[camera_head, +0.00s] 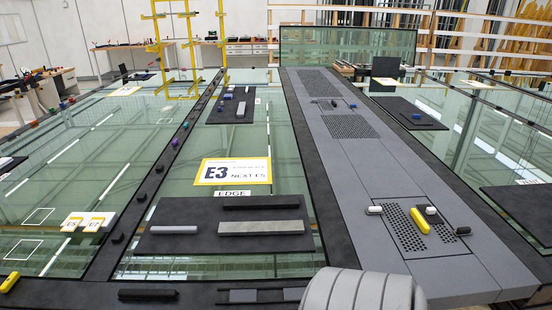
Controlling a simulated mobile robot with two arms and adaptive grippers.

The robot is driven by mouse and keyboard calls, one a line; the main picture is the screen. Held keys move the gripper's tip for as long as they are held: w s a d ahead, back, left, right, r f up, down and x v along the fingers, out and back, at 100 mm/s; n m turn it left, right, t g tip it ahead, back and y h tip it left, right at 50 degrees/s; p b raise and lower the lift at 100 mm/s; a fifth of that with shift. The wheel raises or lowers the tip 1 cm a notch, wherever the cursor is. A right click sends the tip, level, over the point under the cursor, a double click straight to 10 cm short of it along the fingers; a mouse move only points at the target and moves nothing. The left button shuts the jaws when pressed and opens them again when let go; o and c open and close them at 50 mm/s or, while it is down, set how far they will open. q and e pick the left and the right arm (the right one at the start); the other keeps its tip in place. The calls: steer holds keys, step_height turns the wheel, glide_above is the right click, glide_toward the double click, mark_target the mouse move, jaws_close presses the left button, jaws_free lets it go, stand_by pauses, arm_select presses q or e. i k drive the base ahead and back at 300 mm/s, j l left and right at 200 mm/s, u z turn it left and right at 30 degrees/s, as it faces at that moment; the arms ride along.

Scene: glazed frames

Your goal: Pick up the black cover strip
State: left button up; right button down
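A long black strip (262,207) lies on a dark mat (190,213) on the glass, in the middle left of the head view. A parallel grey strip (261,228) lies just in front of it, apart from it. Another short black bar (148,294) lies on the dark frame edge at the bottom left. I cannot tell from the picture which of the two black pieces is the cover strip. Neither gripper shows. A rounded grey part of mine fills the bottom middle, right of the mat.
A white piece (173,229) lies at the mat's left. An E3 sign (234,171) lies behind the mat. A grey panelled walkway (362,165) runs along the right, with a yellow piece (408,230) and small black and white pieces on it. Yellow stands (158,45) rise at the back left.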

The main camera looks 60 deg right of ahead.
mark_target(269, 202)
steer(key=z, duration=2)
